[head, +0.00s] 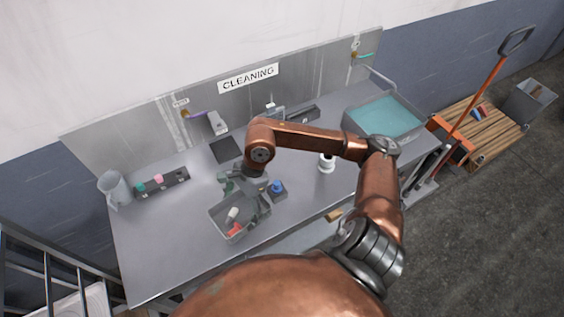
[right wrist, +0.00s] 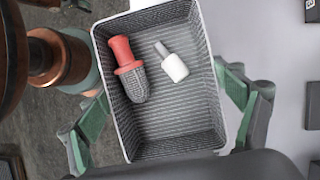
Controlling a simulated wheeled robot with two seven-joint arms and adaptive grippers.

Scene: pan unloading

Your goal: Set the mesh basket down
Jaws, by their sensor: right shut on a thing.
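The grey mesh basket (head: 214,222) is over the front left part of the steel worktop, partly hidden by my right gripper (head: 245,186). In the right wrist view the basket (right wrist: 185,145) fills the middle, with the gripper's green-padded fingers at its left and right sides (right wrist: 165,115). The right gripper is shut on the basket. Inside lie a red-handled piece with a grey ribbed end (right wrist: 130,70) and a white piece with a grey tip (right wrist: 172,64). I cannot tell whether the basket's bottom touches the worktop. My left gripper is not in view.
A small block with a blue knob (head: 277,187) stands close right of the basket. A white bottle (head: 327,164) stands farther right, before the basin (head: 388,117). A dark rack (head: 161,183) and grey jug (head: 115,188) are at left. The worktop's front left (head: 160,245) is clear.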

